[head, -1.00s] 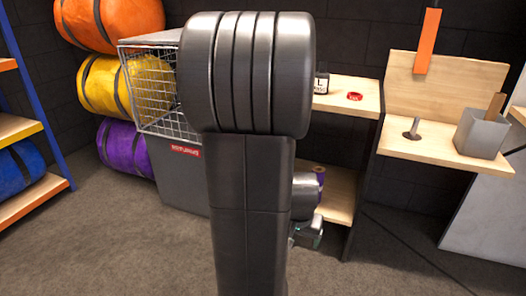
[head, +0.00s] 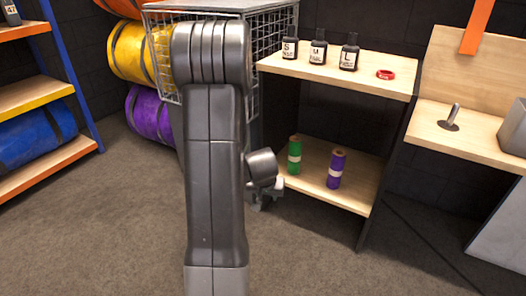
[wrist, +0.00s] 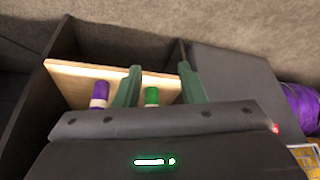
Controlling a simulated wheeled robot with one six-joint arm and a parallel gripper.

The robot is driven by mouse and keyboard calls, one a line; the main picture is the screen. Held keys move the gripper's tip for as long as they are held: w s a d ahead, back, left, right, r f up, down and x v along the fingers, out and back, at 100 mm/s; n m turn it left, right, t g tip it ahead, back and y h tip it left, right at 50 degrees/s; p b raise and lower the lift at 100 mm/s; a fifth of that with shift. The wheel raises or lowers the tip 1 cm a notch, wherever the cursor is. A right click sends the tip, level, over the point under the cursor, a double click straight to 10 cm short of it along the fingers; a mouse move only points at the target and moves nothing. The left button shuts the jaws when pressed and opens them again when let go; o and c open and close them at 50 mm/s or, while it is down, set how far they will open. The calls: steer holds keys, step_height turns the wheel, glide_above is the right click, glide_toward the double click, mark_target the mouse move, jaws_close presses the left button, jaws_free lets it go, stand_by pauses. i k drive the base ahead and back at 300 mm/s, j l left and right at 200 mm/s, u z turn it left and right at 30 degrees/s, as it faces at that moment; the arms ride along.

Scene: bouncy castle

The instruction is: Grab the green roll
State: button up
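The green roll (head: 294,155) stands upright on the lower shelf of a wooden unit, left of a purple roll (head: 337,170). In the wrist view the green roll (wrist: 152,97) appears between the two fingers of my gripper (wrist: 158,72), and its lower part is hidden by the gripper body. The purple roll (wrist: 100,92) shows outside the left finger. The fingers are apart, with nothing held between them. In the head view my gripper (head: 265,194) is in front of the shelf, left of and lower than the green roll, partly hidden behind my arm.
The upper shelf (head: 340,76) holds several black bottles and a red ring (head: 385,74). Its board overhangs the rolls. A wire cage (head: 272,35) stands left of the unit, partly behind my arm. Open grey floor (head: 310,235) lies in front.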

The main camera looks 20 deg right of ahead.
mark_target(295, 142)
steer(key=i+l+u, duration=0.2)
steer(key=l, duration=0.25)
steer(key=i+l+u, duration=0.2)
steer(key=l, duration=0.3)
steer(key=l+u, duration=0.15)
steer(key=l, duration=0.35)
steer(key=l+u, duration=0.2)
steer(key=l, duration=0.6)
steer(key=i+l, duration=0.1)
steer(key=l, duration=0.15)
